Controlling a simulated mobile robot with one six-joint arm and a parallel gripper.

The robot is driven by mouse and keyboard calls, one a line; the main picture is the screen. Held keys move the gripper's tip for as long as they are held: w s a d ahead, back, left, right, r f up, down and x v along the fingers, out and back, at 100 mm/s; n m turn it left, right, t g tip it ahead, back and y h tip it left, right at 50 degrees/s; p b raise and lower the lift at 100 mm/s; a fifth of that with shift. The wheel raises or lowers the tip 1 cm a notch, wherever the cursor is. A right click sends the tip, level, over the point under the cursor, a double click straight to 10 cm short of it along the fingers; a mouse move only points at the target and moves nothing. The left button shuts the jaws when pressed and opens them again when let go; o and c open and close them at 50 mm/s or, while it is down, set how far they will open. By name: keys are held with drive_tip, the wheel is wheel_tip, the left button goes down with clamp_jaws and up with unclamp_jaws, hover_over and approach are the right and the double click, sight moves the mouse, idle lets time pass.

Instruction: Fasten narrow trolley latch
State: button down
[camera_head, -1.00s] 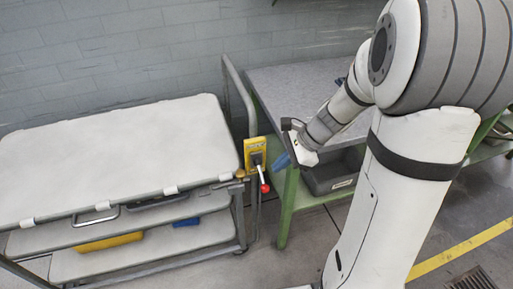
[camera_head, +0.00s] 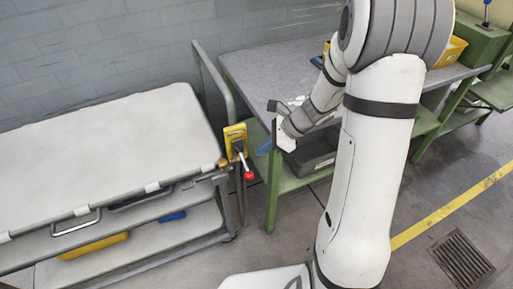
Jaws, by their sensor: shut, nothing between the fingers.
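The trolley (camera_head: 110,150) is grey with a white top and lower shelves, standing at the left. Its latch (camera_head: 236,141) is a yellow plate at the trolley's right end, by the upright handle frame. A short lever with a red knob (camera_head: 249,176) points downward from it. The exact depth gap between fingers and lever cannot be told.
A green workbench (camera_head: 272,190) with a grey top stands right of the trolley. A dark grey bin (camera_head: 312,158) sits on its lower shelf. A yellow bin (camera_head: 452,50) is further right. A floor drain (camera_head: 462,258) and a yellow floor line (camera_head: 440,213) lie at the right.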

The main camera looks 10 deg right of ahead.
drive_tip(key=x, duration=0.7)
drive_tip(key=shift+a+f+b, duration=0.2)
drive_tip(key=shift+b, duration=0.1)
drive_tip(key=a, duration=0.3)
drive_tip(key=shift+w+a+f, duration=0.1)
drive_tip(key=shift+w+a, duration=0.1)
drive_tip(key=shift+w, duration=0.15)
